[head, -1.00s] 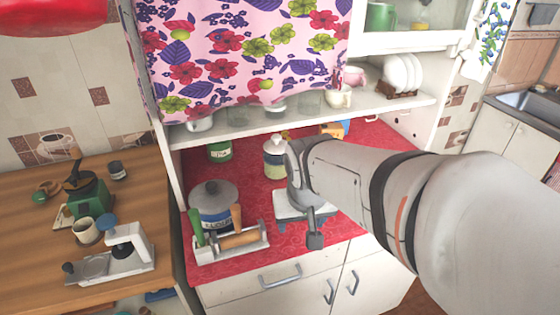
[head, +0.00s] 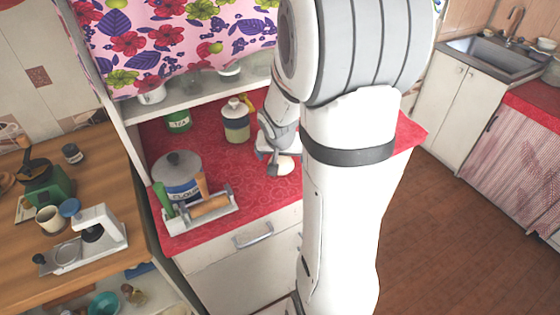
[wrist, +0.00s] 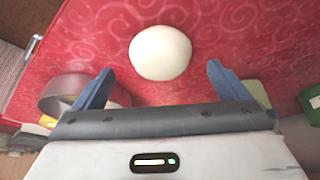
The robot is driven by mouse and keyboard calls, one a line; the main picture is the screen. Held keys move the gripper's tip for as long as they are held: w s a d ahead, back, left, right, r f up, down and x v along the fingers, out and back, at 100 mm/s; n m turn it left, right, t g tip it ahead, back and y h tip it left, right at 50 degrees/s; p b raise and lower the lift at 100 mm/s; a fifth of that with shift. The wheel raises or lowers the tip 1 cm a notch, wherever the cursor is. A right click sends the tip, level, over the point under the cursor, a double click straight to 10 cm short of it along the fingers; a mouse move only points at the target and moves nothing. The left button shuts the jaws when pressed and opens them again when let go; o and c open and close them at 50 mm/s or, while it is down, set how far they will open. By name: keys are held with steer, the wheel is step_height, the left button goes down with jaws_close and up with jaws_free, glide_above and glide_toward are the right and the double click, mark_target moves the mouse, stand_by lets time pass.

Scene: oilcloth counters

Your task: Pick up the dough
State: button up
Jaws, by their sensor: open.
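The dough (wrist: 160,52) is a smooth, off-white round ball on the red patterned countertop in the wrist view. My gripper (wrist: 160,67) is open, with its blue fingers spread to the left and right of the dough. The dough is roughly centred across the gap and mostly lies beyond the fingertips. Neither finger appears to touch it.
A lidded flour pot (head: 178,180) and a rack with a wooden rolling pin (head: 208,207) stand left on the counter. A lidded jar (head: 236,122) and a green tin (head: 178,121) stand behind. A wooden table (head: 95,180) adjoins at left. Open floor (head: 450,220) lies right.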

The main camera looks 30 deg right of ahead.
mark_target(281, 158)
steer(key=x, duration=0.3)
steer(key=shift+w+f, duration=0.2)
steer(key=shift+c, duration=0.5)
steer(key=shift+r, duration=0.1)
steer(key=c, duration=1)
